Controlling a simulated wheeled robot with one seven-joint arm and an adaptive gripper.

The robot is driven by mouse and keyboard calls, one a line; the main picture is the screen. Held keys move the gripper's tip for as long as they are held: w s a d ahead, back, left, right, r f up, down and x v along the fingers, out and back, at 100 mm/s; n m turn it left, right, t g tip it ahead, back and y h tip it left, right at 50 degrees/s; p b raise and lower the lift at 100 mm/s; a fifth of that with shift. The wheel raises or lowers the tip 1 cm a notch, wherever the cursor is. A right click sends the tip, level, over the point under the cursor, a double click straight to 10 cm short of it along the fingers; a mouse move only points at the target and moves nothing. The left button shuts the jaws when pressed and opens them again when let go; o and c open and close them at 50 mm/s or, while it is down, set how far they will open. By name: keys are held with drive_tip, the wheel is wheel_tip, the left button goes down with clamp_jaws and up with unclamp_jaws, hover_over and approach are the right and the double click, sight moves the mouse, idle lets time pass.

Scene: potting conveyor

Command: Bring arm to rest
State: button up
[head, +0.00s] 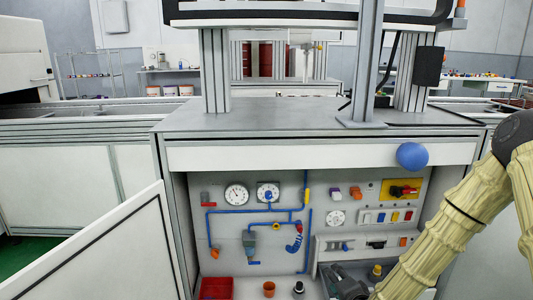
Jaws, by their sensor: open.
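My arm, in a beige ribbed sleeve, comes in from the right edge and reaches down to the left. My dark gripper (343,282) is at the bottom of the head view, in front of the lower part of the open cabinet (180,215). It is open, and I see nothing held in it. Its lower part is cut off by the frame's edge. A small yellow-topped dark item (375,271) is close to its right, partly hidden by my arm.
A red bin (216,288), an orange cup (269,288) and a small dark item (299,287) stand left of my gripper. A panel with gauges (237,194) and blue pipes is behind. A blue ball (411,156) is at the bench edge. An open door (105,255) juts out left.

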drive_tip(key=s+a+f+n+g, duration=0.2)
drive_tip(key=s+f+n+g, duration=0.2)
drive_tip(key=s+f, duration=0.7)
drive_tip(key=s+d+f+n+g+h+p, duration=0.1)
drive_tip(key=s+f+n+g, duration=0.25)
drive_tip(key=s, duration=0.75)
drive_tip(key=s+d+f+n+g, duration=0.1)
drive_tip(key=s+f+n+g, duration=0.2)
drive_tip(key=s, duration=0.8)
drive_tip(key=s+f+n+g+h+p, duration=0.1)
drive_tip(key=s+f+n+g, duration=0.3)
drive_tip(key=s, duration=0.7)
wheel_tip(320, 180, up, 37)
drive_tip(key=w+m+t+p, duration=0.1)
drive_tip(key=m+p, duration=0.1)
drive_tip(key=p, duration=3.5)
drive_tip(key=shift+d+p, duration=0.15)
drive_tip(key=shift+p, duration=0.25)
